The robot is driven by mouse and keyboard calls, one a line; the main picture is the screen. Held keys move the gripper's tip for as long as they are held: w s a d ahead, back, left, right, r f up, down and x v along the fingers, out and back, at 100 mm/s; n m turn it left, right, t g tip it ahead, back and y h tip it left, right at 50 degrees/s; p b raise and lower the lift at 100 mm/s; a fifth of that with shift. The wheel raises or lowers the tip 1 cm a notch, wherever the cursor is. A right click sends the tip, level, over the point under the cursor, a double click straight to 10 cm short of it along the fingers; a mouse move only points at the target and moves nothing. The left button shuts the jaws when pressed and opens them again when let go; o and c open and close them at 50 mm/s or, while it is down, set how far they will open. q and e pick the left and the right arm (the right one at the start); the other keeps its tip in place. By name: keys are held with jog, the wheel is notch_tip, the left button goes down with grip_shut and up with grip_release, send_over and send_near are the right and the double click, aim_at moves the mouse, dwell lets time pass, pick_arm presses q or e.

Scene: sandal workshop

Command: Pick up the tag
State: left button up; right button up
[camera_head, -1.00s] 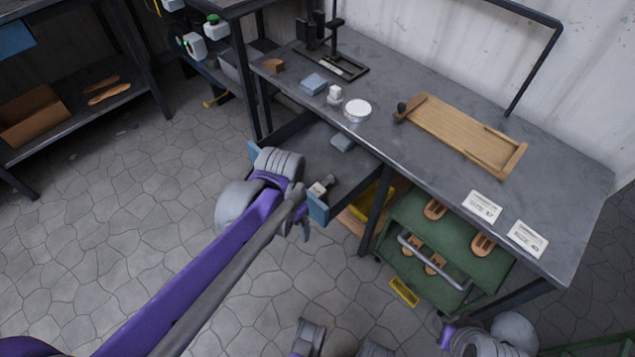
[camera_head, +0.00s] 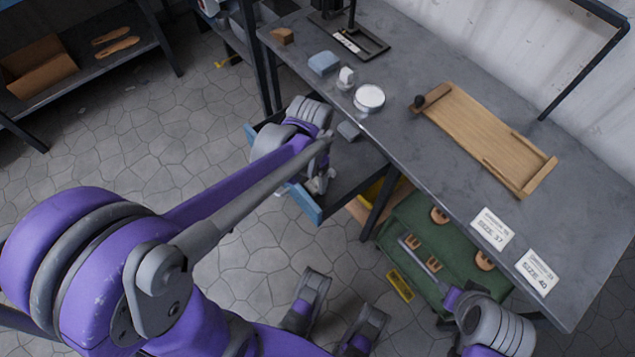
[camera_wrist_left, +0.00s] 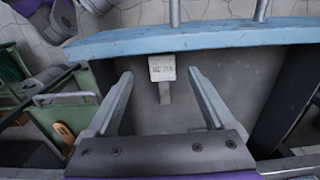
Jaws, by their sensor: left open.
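The tag (camera_wrist_left: 162,68) is a small pale card with dark print and a grey strip below it. In the left wrist view it lies in the open drawer, close behind the blue drawer front (camera_wrist_left: 210,39). My left gripper (camera_wrist_left: 160,80) is open, with its fingers on either side of the tag and a gap to each. In the head view my left gripper (camera_head: 318,182) hangs at the front end of the drawer (camera_head: 350,170) and largely hides the tag. Part of my right arm shows at the bottom right; its finger state is unclear.
The grey workbench (camera_head: 420,185) holds a wooden board (camera_head: 485,135), a round white dish (camera_head: 369,97), a blue block (camera_head: 324,63) and two size cards (camera_head: 492,228). A grey-blue block (camera_head: 349,131) lies farther back in the drawer. A green cart (camera_head: 400,225) stands below.

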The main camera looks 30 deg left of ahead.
aim_at(312, 186)
pick_arm(q)
notch_tip(312, 186, down, 6)
jog(key=shift+w+a+r+b, duration=0.1)
jog(key=shift+w+r+b, duration=0.05)
jog(key=shift+b, duration=0.85)
jog(key=shift+r, duration=0.1)
grip_shut()
